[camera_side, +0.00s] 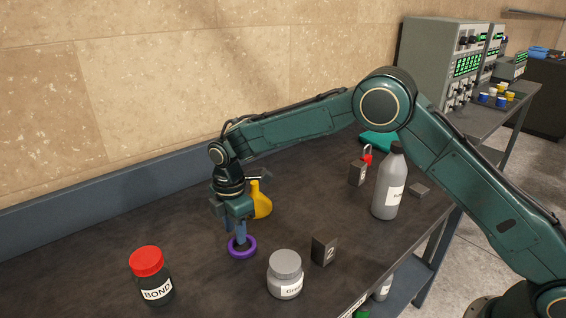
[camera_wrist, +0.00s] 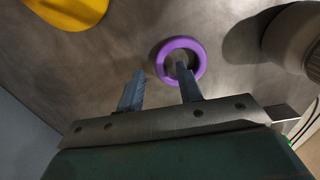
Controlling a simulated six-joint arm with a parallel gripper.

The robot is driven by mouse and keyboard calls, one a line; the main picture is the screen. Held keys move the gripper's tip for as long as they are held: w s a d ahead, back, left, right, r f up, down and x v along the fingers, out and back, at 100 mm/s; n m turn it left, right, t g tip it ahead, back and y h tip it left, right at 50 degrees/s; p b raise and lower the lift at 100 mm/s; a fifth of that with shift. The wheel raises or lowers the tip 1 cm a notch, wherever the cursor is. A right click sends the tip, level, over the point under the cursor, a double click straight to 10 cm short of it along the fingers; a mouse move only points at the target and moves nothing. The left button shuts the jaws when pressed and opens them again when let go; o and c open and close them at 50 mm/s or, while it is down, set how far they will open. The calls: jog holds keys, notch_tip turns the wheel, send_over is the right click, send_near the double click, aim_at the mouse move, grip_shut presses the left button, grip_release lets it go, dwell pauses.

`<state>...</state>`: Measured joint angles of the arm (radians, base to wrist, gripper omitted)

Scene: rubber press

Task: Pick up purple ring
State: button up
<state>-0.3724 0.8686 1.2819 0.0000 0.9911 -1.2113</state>
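The purple ring (camera_side: 243,256) lies flat on the dark table, and it also shows in the wrist view (camera_wrist: 202,58). My gripper (camera_side: 235,234) points down at the ring, its fingers spread apart. In the wrist view my gripper (camera_wrist: 160,72) has its right fingertip over or inside the ring's opening. The left fingertip is outside the ring, to its left. The ring's left wall lies between the two fingers, with no visible grip on it. Whether the fingertips touch the table is unclear.
A yellow flask (camera_side: 261,203) stands close behind my gripper. A red-capped jar (camera_side: 148,265) is at front left, a grey jar (camera_side: 285,272) right of the ring, then a block marked 2 (camera_side: 324,250). A tall grey bottle (camera_side: 389,185) stands farther right. The table left of the ring is clear.

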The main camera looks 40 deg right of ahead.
jog(key=shift+f, duration=0.7)
grip_shut()
